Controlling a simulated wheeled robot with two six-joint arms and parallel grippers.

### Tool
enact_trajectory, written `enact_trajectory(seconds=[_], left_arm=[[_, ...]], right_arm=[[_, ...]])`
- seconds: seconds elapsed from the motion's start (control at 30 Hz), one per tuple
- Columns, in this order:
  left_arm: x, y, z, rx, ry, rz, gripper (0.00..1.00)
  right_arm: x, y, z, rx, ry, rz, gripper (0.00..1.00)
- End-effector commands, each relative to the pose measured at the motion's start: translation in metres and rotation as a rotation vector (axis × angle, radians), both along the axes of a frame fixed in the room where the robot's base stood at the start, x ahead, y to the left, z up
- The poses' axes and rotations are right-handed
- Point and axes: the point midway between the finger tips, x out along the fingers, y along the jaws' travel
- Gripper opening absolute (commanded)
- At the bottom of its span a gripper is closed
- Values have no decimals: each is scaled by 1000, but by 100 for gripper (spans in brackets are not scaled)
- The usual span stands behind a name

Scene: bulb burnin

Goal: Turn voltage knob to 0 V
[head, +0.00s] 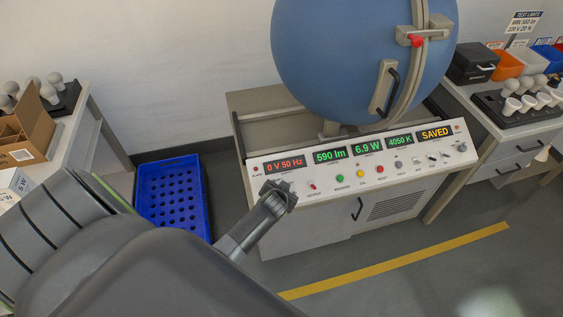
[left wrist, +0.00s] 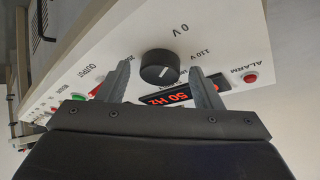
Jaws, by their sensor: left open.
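The black voltage knob (left wrist: 160,67) is on the white sloping panel (left wrist: 105,45) in the left wrist view, with a white mark on its face. The label 0 V (left wrist: 181,28) is beside it, and 110 V is also printed nearby. My left gripper (head: 278,190) is at the left end of the panel in the head view and hides the knob there. In the left wrist view its fingers are open, one on each side of the knob, with visible gaps. The red voltage display (head: 284,165) reads 0 V 50 Hz. My right gripper is not in view.
Other displays show 590 lm, 6.9 W, 4050 K and SAVED (head: 434,133). A row of buttons, including a red one (head: 380,169), lies right of my gripper. A large blue sphere (head: 345,55) stands behind the panel. A blue crate (head: 174,199) sits on the floor left.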

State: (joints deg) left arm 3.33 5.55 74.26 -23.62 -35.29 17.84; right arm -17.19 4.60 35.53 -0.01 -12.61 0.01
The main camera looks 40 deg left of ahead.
Motion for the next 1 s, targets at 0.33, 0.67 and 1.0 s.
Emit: enact_trajectory(seconds=[0.33, 0.67, 1.0], left_arm=[[-21, -9, 21, -3, -1, 1, 59], [-57, -25, 55, -3, -1, 1, 59], [-96, -41, 92, -3, 0, 2, 59]], right_arm=[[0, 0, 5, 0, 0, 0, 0], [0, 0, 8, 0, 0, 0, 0], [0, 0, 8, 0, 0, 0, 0]])
